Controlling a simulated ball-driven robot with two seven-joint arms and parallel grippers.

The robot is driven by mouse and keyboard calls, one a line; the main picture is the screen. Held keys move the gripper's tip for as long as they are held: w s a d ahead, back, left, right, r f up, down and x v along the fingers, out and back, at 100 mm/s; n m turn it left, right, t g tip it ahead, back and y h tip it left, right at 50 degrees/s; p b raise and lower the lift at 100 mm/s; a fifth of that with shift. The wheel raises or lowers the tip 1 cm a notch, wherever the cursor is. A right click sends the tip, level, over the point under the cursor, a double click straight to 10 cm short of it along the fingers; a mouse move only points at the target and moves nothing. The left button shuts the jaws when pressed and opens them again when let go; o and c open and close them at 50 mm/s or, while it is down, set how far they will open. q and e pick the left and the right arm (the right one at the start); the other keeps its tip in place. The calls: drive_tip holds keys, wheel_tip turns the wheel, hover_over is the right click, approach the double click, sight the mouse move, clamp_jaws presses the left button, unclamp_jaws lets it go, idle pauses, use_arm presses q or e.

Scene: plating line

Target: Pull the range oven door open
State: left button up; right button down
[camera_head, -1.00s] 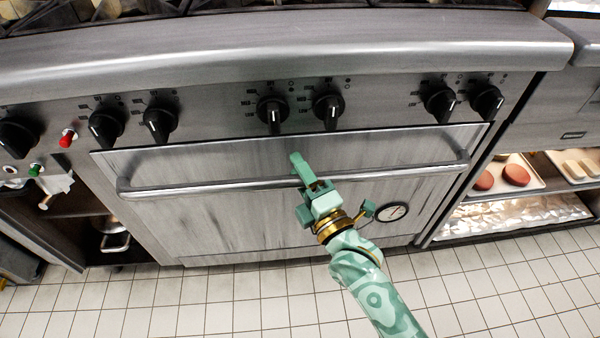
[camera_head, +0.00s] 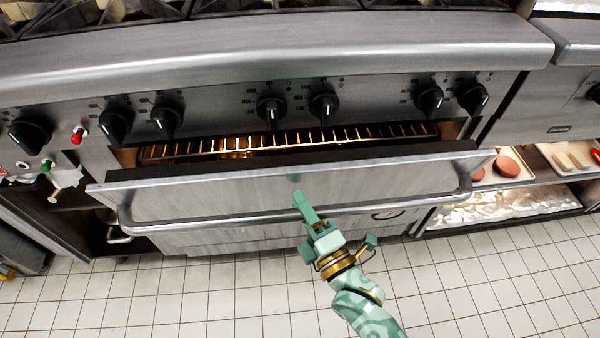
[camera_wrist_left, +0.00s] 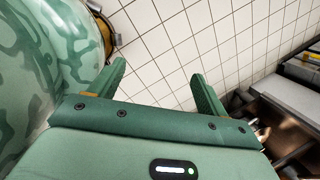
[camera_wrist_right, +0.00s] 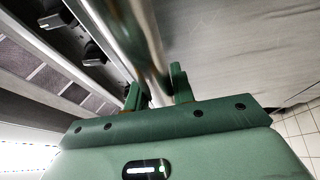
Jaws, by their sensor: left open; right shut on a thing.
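The steel range oven door (camera_head: 230,190) is tilted partly open at its top, with a dark gap behind its upper edge. An oven rack (camera_head: 300,138) shows inside. A long bar handle (camera_head: 200,218) runs across the door. My right gripper (camera_head: 303,205) is at the middle of the handle. In the right wrist view the fingers (camera_wrist_right: 157,92) sit on both sides of the handle bar (camera_wrist_right: 135,45), shut on it. My left gripper (camera_wrist_left: 160,85) shows only in its own wrist view, open and empty above the tiled floor.
Black control knobs (camera_head: 271,110) line the panel above the door. A dial gauge (camera_head: 388,214) is on the door, partly hidden. Open shelves with trays and patties (camera_head: 507,166) stand at the right. The tiled floor (camera_head: 230,300) in front is clear.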

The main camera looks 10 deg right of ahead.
use_arm(q)
drive_tip(key=shift+w+d+r+t+b, duration=0.2)
drive_tip(key=shift+w+r+b, duration=0.25)
drive_tip(key=shift+w, duration=0.2)
drive_tip(key=shift+w+d+r+t+b, duration=0.15)
drive_tip(key=shift+w+r+b, duration=0.25)
drive_tip(key=shift+w, duration=0.25)
use_arm(e)
drive_tip(key=s+f, duration=0.8)
drive_tip(key=s, duration=0.6)
drive_tip(key=shift+f, duration=0.15)
use_arm(q)
drive_tip(key=shift+r, duration=0.1)
use_arm(e)
drive_tip(key=shift+a, duration=0.1)
